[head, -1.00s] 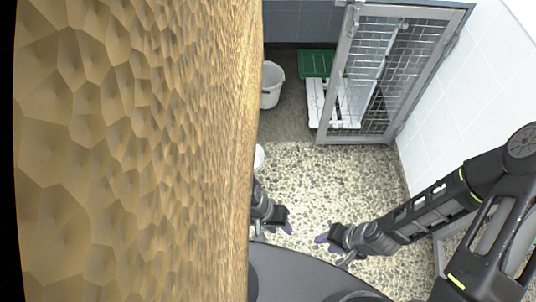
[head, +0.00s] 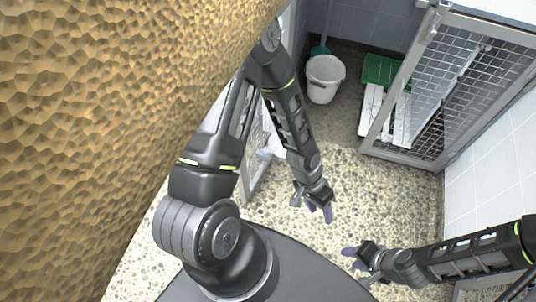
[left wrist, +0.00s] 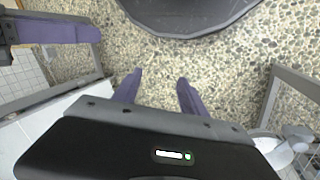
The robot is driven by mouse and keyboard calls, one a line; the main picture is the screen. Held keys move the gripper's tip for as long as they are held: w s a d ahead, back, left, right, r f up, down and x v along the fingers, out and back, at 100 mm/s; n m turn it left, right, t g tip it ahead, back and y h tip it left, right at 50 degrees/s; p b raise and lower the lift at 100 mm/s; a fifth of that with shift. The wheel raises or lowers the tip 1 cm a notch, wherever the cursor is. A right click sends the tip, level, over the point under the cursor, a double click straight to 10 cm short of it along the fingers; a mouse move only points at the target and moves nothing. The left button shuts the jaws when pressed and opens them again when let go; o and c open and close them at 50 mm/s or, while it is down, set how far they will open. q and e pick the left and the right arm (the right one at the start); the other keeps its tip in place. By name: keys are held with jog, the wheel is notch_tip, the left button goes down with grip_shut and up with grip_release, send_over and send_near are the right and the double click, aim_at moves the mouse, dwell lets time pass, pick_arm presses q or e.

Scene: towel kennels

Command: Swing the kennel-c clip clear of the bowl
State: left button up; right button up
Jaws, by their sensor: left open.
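A pale rounded thing (left wrist: 272,147), possibly the bowl, sits at the lower right of the left wrist view with a grey part (left wrist: 298,140) next to it. I cannot tell if that part is the kennel-c clip. In the head view, a whitish shape (head: 268,152) shows by a grey-framed gate (head: 255,172), partly behind my left arm. My left gripper (head: 319,208) is open and empty above the pebbled floor, right of that gate; its parted purple fingers show in the left wrist view (left wrist: 159,88). My right gripper (head: 352,256) is lower right of it; its finger gap is unclear.
A large tan, cell-patterned surface (head: 90,110) blocks the head view's left side. A mesh kennel gate (head: 405,158) stands open at the right. Behind are a white bucket (head: 324,80), a green mat (head: 381,71) and a white slatted board (head: 370,110). Pebbled floor between is clear.

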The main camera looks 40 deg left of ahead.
pick_arm(q)
jog(key=w+a+f+m+g+y+b, duration=0.1)
jog(key=w+a+f+m+y+b, duration=0.1)
jog(key=w+a+f+m+b, duration=0.4)
jog(key=m+g+y+b, duration=0.1)
jog(key=g+y+b, duration=0.1)
jog(key=y+b, duration=0.55)
send_near(267, 149)
jog(key=a+h+b, duration=0.1)
jog(key=a+b, duration=0.1)
jog(key=shift+s+d+f, duration=0.2)
jog(key=shift+s+f, duration=0.15)
jog(key=shift+s, duration=0.1)
pick_arm(e)
notch_tip(267, 149, down, 18)
pick_arm(q)
jog(key=shift+h, duration=0.25)
jog(key=shift+b+x, duration=0.6)
jog(key=shift+x, duration=3.35)
jog(key=shift+w, duration=0.15)
pick_arm(e)
jog(key=shift+w+d+f, duration=0.15)
jog(key=shift+f, duration=0.25)
jog(key=shift+w+d+f, duration=0.1)
jog(key=shift+f, duration=0.3)
pick_arm(q)
grip_shut()
